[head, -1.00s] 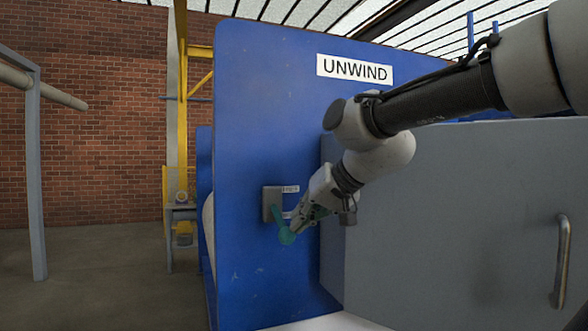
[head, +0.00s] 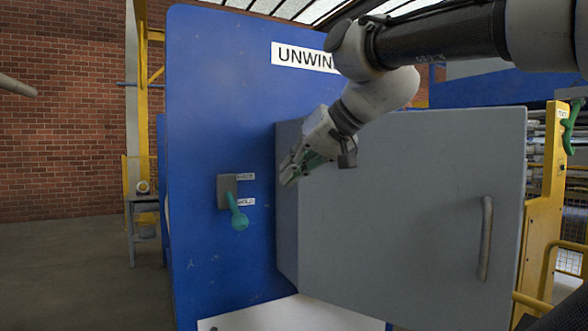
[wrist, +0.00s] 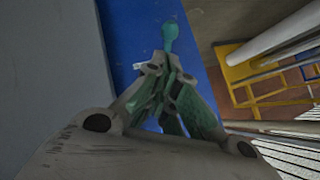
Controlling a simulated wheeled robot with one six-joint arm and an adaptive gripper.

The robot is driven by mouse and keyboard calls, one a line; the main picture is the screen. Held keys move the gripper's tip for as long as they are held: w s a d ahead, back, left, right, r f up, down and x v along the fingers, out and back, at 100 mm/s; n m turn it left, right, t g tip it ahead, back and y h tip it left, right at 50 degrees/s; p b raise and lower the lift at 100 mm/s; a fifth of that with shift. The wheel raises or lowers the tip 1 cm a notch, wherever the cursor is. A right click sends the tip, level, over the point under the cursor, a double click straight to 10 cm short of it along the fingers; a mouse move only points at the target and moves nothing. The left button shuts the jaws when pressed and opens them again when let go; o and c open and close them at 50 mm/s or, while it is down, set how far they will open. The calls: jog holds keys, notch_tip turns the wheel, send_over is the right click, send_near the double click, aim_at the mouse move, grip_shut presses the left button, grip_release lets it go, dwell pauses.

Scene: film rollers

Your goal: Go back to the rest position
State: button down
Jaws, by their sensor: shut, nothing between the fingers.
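My gripper (head: 290,177) is in front of the blue unwind panel (head: 205,100), up and to the right of the teal lever. Its fingers are shut and hold nothing. The teal lever (head: 238,215) hangs down, tilted slightly right, from a grey switch plate (head: 227,188) with two small labels. The gripper is clear of the lever in the head view. In the wrist view the lever (wrist: 169,32) shows beyond the fingertips (wrist: 167,62).
A grey cabinet (head: 400,200) with a vertical handle (head: 486,240) stands close behind and right of my gripper. A yellow frame (head: 545,215) with a green handle (head: 570,125) is at the far right. Open floor (head: 60,265) lies to the left.

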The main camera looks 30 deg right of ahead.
jog(key=shift+s+d+r, duration=0.1)
jog(key=shift+s+r, duration=0.05)
jog(key=shift+s, duration=0.1)
dwell(0.3)
jog(key=s+d+f+g+h, duration=0.1)
jog(key=s+d+f, duration=0.1)
jog(key=f, duration=0.5)
jog(key=s+d+f+n+g+h, duration=0.1)
jog(key=s+d+f+g+h, duration=0.1)
jog(key=f, duration=0.5)
jog(key=s+d+f+n+g+h, duration=0.1)
jog(key=s+d+f+g, duration=0.1)
jog(key=s+d+f, duration=0.2)
jog(key=shift+s+f, duration=0.55)
jog(key=shift+f, duration=0.3)
jog(key=shift+s+f, duration=0.55)
jog(key=shift+f, duration=0.25)
